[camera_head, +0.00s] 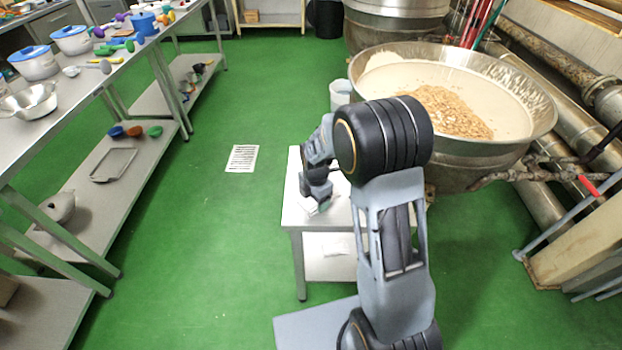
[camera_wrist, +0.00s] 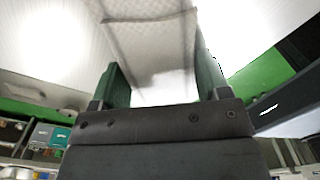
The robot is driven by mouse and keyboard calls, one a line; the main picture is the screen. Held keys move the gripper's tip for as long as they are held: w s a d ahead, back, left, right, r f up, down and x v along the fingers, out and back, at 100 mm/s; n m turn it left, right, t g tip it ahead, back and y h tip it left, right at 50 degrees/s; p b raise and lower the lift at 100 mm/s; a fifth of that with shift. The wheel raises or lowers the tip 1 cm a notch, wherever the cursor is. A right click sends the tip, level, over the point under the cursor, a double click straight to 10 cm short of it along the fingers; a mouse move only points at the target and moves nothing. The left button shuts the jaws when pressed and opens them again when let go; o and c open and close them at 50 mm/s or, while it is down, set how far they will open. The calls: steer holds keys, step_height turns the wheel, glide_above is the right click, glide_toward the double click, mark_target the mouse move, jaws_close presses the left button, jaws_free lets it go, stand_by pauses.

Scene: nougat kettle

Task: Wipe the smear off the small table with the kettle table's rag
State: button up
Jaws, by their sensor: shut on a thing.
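The small table (camera_head: 292,217) is white and stands in front of the big kettle. My gripper (camera_head: 317,207) is low over its top, pointing down. In the wrist view my gripper (camera_wrist: 163,85) has its two green fingers on either side of a pale, fine-textured cloth, the rag (camera_wrist: 150,35), and is shut on it. A small white bit of the rag (camera_head: 308,203) shows by the fingertips in the head view. I cannot tell whether the rag touches the tabletop. I cannot make out the smear; my arm and gripper hide part of the tabletop.
A large steel kettle (camera_head: 540,115) with a pale mass and nuts stands behind and right of the table. A white bucket (camera_head: 341,92) stands behind it. A long steel bench (camera_head: 80,100) with pots runs along the left.

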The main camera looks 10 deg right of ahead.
steer(key=shift+a+r+p, duration=0.25)
steer(key=shift+a+p, duration=0.05)
steer(key=shift+a, duration=0.05)
step_height(320, 180, up, 3)
steer(key=shift+d+r+p, duration=0.1)
steer(key=shift+r+p, duration=0.1)
steer(key=shift+p, duration=0.7)
steer(key=shift+r+p, duration=1.6)
steer(key=shift+r, duration=0.6)
steer(key=shift+f, duration=0.1)
